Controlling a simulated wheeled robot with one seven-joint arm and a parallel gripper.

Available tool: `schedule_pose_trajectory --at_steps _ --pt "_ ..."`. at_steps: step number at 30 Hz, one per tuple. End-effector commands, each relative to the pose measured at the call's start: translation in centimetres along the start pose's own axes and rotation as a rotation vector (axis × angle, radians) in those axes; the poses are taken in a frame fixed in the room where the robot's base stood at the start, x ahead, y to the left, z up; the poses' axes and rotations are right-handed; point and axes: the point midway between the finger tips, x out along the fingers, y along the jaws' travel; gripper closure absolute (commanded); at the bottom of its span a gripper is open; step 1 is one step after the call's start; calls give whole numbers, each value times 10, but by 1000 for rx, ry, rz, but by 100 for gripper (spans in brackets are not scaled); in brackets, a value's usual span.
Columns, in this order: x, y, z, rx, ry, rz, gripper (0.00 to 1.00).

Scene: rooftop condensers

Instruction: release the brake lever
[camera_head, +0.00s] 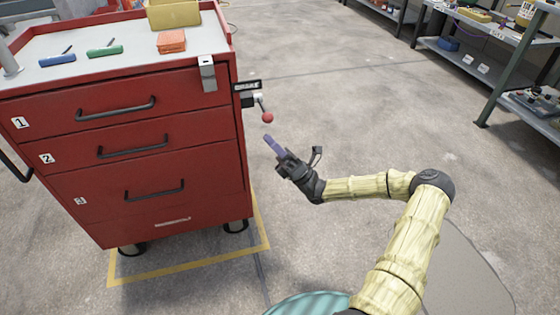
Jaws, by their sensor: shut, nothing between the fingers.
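The brake lever (267,117) has a red ball knob on a thin rod. It sticks out from a small mount under a dark label plate (247,86) on the right side of a red tool cart (160,168). The rod slants down to the right. My gripper (272,142), with purple fingers, is shut and empty. It appears just below the red knob in the picture, with a small gap between them. I cannot tell how far apart they are in depth.
The cart stands within a yellow floor outline (190,267). Its top holds a blue-handled tool (58,59), a green-handled tool (104,51) and orange blocks (171,41). Shelving (490,76) stands at the upper right. The floor between cart and shelving is clear.

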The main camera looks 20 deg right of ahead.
Motion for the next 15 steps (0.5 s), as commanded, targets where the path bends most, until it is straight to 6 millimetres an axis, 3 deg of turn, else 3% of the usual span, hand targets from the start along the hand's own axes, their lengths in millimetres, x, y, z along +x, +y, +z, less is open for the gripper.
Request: schedule_pose_trajectory --at_steps 6,15 --pt "14 0 14 0 2 0 100" --pt "16 0 16 2 0 -1 100"
